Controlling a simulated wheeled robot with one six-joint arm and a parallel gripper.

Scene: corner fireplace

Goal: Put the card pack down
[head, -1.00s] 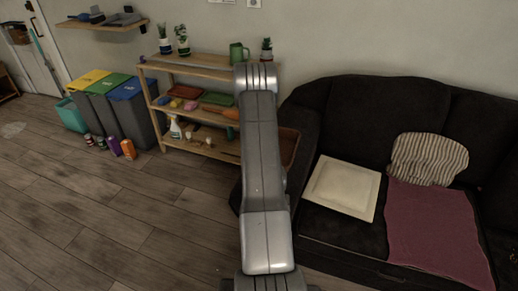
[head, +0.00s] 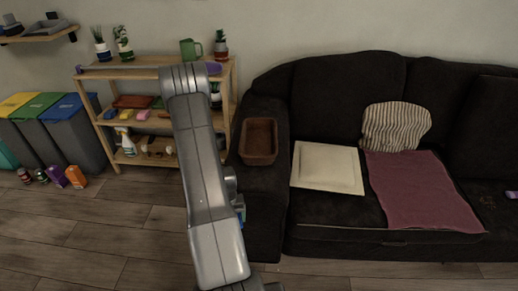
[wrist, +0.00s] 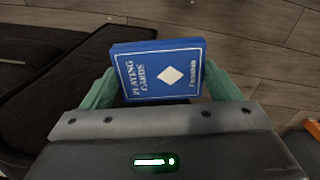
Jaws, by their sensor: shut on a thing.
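The blue card pack (wrist: 160,72), printed "PLAYING CARDS" with a white diamond, sits between the green fingers of my gripper (wrist: 165,90) in the wrist view. The gripper is shut on it. The wooden floor shows beyond the pack, and dark upholstery lies to its left. In the head view a bit of blue, seemingly the card pack (head: 240,213), shows just right of my arm, in front of the sofa's left armrest. My arm hides most of the gripper there.
The dark sofa (head: 330,85) holds a cream square cushion (head: 327,167), a striped pillow (head: 396,126) and a maroon cloth (head: 420,190). A brown tray (head: 258,141) rests on the left armrest. A wooden shelf (head: 150,72) and bins (head: 70,130) stand left. Floor in front is clear.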

